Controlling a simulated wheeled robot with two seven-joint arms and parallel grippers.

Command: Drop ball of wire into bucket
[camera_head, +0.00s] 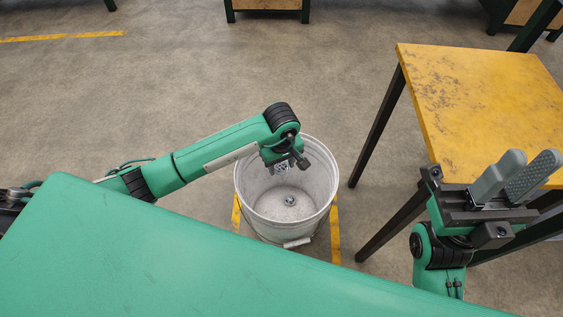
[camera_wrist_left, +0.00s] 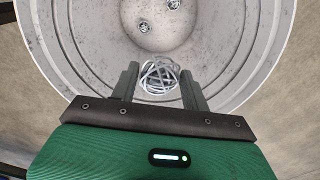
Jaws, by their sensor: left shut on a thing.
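The white bucket (camera_head: 250,200) stands on the floor in the head view, with its open top facing up. My left gripper (camera_head: 297,158) is over the bucket's mouth, pointing down. In the left wrist view, my left gripper (camera_wrist_left: 160,72) is shut on a ball of wire (camera_wrist_left: 160,78), a silvery tangle between the two grey fingers. Below it is the inside of the bucket (camera_wrist_left: 225,45), where two small wire balls (camera_wrist_left: 144,25) lie. One wire ball (camera_head: 290,201) shows on the bucket floor in the head view. My right gripper (camera_head: 530,165) is open and empty, fingers pointing up at the right.
A yellow-topped table (camera_head: 480,100) with dark legs stands right of the bucket. A green surface (camera_head: 150,260) fills the near left. Yellow tape (camera_head: 335,235) marks the floor beside the bucket. The floor behind the bucket is clear.

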